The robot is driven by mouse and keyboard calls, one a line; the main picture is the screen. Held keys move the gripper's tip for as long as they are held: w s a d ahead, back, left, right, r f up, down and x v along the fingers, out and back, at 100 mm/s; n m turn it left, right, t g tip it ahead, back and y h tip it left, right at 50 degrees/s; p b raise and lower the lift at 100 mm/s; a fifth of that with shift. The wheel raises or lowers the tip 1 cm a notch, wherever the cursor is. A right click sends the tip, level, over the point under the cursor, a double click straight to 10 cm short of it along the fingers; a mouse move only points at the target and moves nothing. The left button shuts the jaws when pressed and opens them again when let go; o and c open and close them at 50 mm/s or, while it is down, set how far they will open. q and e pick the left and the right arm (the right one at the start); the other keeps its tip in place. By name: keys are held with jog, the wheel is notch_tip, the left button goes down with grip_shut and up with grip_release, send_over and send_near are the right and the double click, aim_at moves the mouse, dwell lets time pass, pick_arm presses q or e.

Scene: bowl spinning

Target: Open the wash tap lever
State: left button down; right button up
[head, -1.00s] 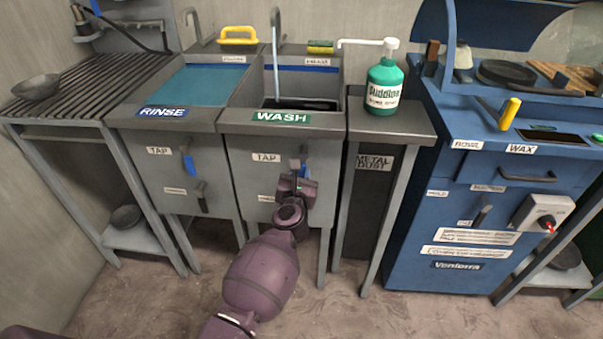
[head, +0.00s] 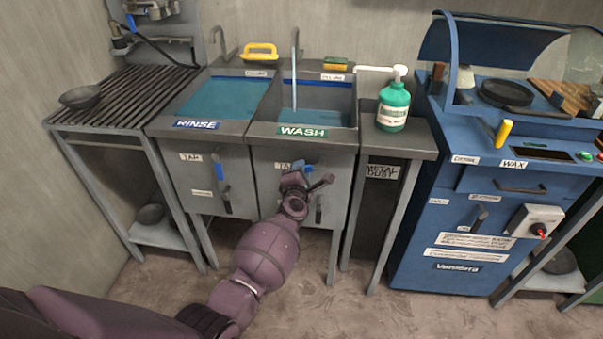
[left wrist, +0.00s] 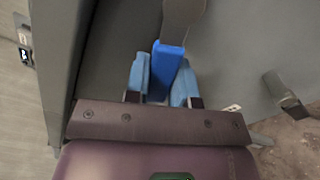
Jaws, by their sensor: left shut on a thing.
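The wash sink (head: 352,118) stands in the middle of the head view with its green WASH label. A stream of water (head: 294,82) falls from its spout (head: 295,45), and blue water covers its floor. My left gripper (head: 297,170) is at the sink's front panel by the TAP label. The left wrist view shows the blue handle of the wash tap lever (left wrist: 166,68) between the light-blue fingers of my left gripper (left wrist: 160,85), shut on it. The gripper mostly hides the lever in the head view. My right gripper is not in view.
The rinse sink (head: 205,128) with its own blue tap lever (head: 220,167) is to the left. A wash drain lever (head: 318,210) sits below my gripper. A green soap bottle (head: 393,105) stands at the right. A blue polishing bench (head: 460,215) is further right.

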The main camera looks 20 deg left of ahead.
pick_arm(q)
jog(key=r+m+p, duration=0.1)
jog(key=r+m, duration=0.1)
jog(key=m, duration=0.1)
jog(key=shift+a+r+p, duration=0.15)
jog(key=shift+a+p, duration=0.05)
jog(key=shift+p, duration=0.15)
jog(key=shift+r+m+p, duration=0.25)
jog(key=shift+m+p, duration=0.1)
jog(key=shift+m, duration=0.65)
jog(key=c, duration=1)
grip_release()
jog(key=shift+o, duration=0.2)
jog(key=shift+s, duration=0.15)
